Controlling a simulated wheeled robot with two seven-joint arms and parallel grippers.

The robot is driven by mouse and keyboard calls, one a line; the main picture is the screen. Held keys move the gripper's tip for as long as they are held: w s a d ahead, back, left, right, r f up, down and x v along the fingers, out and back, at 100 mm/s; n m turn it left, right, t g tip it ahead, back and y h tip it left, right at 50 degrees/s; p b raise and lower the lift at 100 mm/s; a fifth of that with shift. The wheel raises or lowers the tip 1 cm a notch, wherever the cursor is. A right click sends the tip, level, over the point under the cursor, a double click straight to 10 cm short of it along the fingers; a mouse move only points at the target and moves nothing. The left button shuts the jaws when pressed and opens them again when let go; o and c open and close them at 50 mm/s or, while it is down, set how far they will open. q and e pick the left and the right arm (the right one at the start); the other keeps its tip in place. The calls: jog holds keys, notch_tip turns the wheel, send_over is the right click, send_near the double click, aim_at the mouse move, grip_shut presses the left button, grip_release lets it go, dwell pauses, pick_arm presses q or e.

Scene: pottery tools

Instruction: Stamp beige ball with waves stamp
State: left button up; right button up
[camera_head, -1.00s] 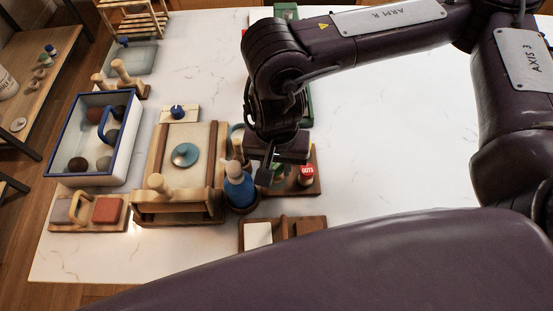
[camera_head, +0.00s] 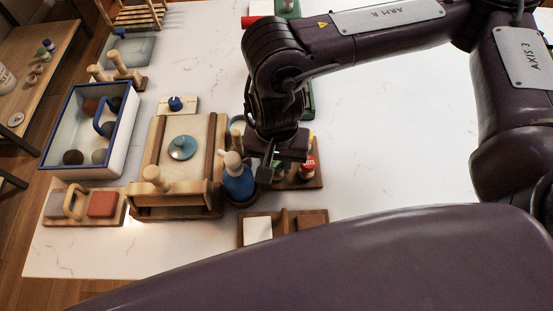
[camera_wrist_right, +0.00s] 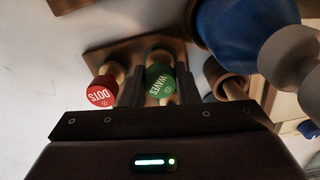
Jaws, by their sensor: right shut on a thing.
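The waves stamp (camera_wrist_right: 160,82) has a green cap lettered WAVES and a wooden handle. In the right wrist view it stands between the two dark fingers of my right gripper (camera_wrist_right: 158,90), which is shut on it. In the head view my right gripper (camera_head: 272,165) hangs over the wooden stamp rack (camera_head: 312,182), and its fingers partly hide the green stamp. The stamp appears to be still at the rack; its lower end is hidden. I cannot pick out a beige ball for certain. My left gripper is not in view.
The red DOTS stamp (camera_wrist_right: 101,92) stands close beside the held stamp. A blue bottle (camera_head: 238,183) is just left of the gripper. A slab board (camera_head: 152,195) and a blue-rimmed box (camera_head: 128,130) of several balls lie further left. The table's right side is clear.

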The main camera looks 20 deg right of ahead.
jog(key=shift+f, duration=0.2)
jog(key=o, duration=1)
jog(key=shift+o, duration=0.2)
notch_tip(320, 180, up, 8)
jog(key=shift+f+b, duration=0.1)
jog(key=shift+b, duration=0.2)
